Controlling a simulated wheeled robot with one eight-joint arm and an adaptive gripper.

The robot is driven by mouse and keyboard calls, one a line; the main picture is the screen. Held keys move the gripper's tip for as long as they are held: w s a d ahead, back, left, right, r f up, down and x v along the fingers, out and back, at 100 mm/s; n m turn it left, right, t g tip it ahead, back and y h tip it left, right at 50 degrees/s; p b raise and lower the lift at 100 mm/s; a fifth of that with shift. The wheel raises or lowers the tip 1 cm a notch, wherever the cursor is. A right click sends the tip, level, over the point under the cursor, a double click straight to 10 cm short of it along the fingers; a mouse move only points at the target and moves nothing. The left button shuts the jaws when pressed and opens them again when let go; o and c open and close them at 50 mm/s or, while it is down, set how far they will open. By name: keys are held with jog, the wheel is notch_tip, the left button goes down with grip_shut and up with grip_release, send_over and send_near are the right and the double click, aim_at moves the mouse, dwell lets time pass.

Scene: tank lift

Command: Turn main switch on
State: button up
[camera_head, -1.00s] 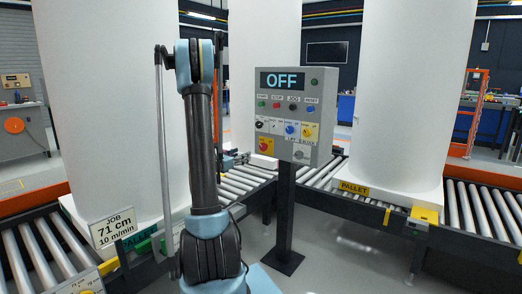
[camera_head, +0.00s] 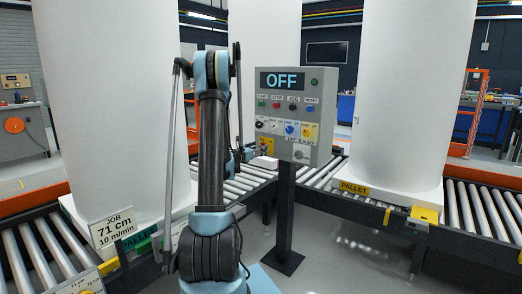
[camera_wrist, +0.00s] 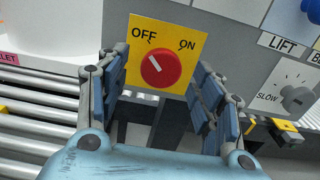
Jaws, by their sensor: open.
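The main switch is a red round knob (camera_wrist: 161,68) on a yellow plate (camera_wrist: 190,27) marked OFF and ON. The knob's white mark points up and left, toward OFF. My gripper (camera_wrist: 162,77) is open, with one blue-padded finger on each side of the knob in the wrist view. I cannot tell whether the fingers touch it. In the head view the switch sits at the lower left of the grey control panel (camera_head: 325,136), partly hidden by my arm. The panel's display (camera_head: 282,80) reads OFF.
Other buttons and knobs sit close by on the panel, including a SLOW knob (camera_wrist: 297,97) under the LIFT label. The panel stands on a dark post (camera_head: 286,205). Roller conveyors (camera_head: 327,174) and large white cylinders (camera_head: 390,100) surround it.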

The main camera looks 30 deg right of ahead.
jog(key=shift+x, duration=1.35)
jog(key=c, duration=1.1)
jog(key=shift+w, duration=0.1)
